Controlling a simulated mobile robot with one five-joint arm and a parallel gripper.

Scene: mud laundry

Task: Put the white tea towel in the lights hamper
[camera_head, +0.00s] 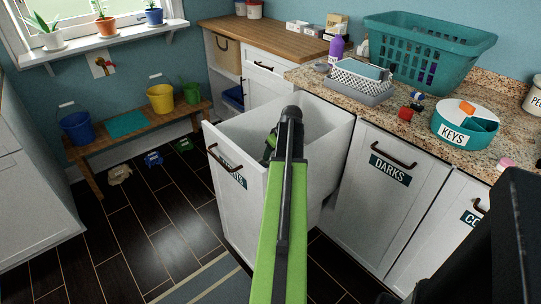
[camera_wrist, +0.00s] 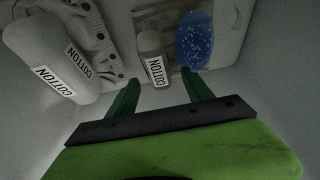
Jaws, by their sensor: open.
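The lights hamper (camera_head: 238,215) is a white pull-out bin, drawn open; my arm partly hides its front label. My gripper (camera_head: 270,147) reaches down inside it. In the wrist view, my gripper (camera_wrist: 160,77) has its green fingers apart, with nothing between them. A larger white roll (camera_wrist: 45,55) with COTTON labels lies at the left, beside a white cloth with dark spots (camera_wrist: 97,30). A blue speckled item (camera_wrist: 194,42) lies at the right. I cannot tell which of these is the white tea towel.
The DARKS hamper (camera_head: 378,195) is closed at the right. The granite counter (camera_head: 375,115) above holds a teal basket (camera_head: 430,50), a grey tray (camera_head: 358,92) and a KEYS bowl (camera_head: 465,128).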

